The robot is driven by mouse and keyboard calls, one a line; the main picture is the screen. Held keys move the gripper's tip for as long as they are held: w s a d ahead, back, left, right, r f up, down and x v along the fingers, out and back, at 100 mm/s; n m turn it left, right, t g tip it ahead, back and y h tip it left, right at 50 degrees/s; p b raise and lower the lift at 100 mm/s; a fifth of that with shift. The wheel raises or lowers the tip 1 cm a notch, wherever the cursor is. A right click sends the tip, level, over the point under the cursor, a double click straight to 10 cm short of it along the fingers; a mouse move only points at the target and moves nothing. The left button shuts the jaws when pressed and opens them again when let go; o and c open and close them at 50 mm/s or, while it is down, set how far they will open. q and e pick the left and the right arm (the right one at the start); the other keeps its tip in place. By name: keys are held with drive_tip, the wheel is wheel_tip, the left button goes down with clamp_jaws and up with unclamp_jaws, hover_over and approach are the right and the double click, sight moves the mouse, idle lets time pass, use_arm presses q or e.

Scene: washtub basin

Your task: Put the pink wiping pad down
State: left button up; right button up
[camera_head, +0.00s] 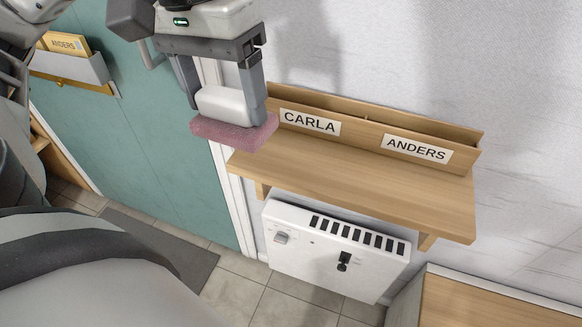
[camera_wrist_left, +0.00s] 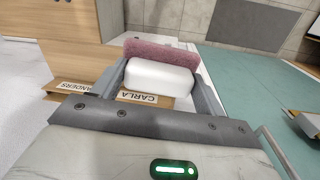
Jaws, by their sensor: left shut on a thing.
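The wiping pad is a pink slab (camera_head: 236,131) under a white block-shaped handle (camera_head: 221,104). My left gripper (camera_head: 226,98) is shut on the white handle and holds the pad in the air, just left of the wooden wall shelf (camera_head: 400,190). In the left wrist view the pink pad (camera_wrist_left: 160,47) shows beyond the white handle, between the two fingers of my left gripper (camera_wrist_left: 162,82). The shelf's back board carries the labels CARLA (camera_head: 310,122) and ANDERS (camera_head: 416,149). The visible shelf top is bare. My right gripper is not in view.
A white heater (camera_head: 335,250) hangs under the shelf. A wooden-topped cabinet (camera_head: 480,305) stands at the lower right. A dark mat (camera_head: 160,250) lies on the tiled floor.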

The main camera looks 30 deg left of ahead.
sight(188, 121)
use_arm(q)
drive_tip(key=shift+n+y, duration=0.6)
drive_tip(key=shift+n, duration=0.1)
drive_tip(key=s+a, duration=0.1)
drive_tip(key=a, duration=0.1)
drive_tip(key=s+a+r, duration=0.1)
drive_tip(key=a, duration=0.1)
drive_tip(key=shift+s, duration=0.35)
drive_tip(key=shift+a+r, duration=0.1)
drive_tip(key=shift+a, duration=0.05)
